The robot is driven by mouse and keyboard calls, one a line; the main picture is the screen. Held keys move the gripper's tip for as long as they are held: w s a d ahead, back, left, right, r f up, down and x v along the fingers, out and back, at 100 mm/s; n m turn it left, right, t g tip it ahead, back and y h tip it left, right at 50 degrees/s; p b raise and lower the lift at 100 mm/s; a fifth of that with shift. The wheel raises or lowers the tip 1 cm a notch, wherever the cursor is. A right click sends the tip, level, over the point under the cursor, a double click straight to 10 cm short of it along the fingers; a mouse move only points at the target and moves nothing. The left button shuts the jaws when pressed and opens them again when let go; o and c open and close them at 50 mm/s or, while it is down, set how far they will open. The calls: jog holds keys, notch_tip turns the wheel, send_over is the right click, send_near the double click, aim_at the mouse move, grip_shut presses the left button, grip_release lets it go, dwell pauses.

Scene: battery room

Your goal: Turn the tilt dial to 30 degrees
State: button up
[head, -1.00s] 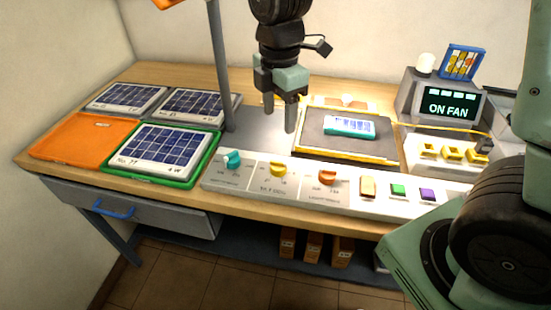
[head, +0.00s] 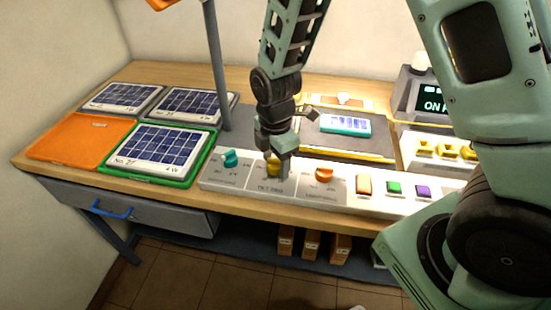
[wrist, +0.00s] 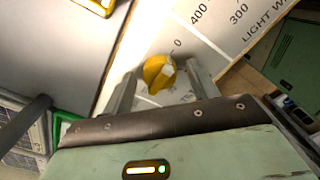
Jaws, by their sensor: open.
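The tilt dial is the yellow knob (head: 273,168) in the middle of the white control panel (head: 240,184), between a teal knob (head: 230,158) and an orange knob (head: 324,174). My gripper (head: 277,170) is directly above the tilt dial, pointing down, with its fingers partly hiding the dial and its scale. In the wrist view the yellow knob (wrist: 157,72) with its pale pointer mark lies between the two open fingers (wrist: 158,90). A gap shows on both sides of it. The number at the pointer is not readable.
To the right on the panel are orange, green (head: 394,187) and purple buttons. Behind stands a dark plate (head: 345,146) with a small blue panel (head: 345,123). A grey post (head: 217,70) rises behind the teal knob. Solar panels (head: 160,148) lie at the left.

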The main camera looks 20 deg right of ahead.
jog(key=c, duration=1)
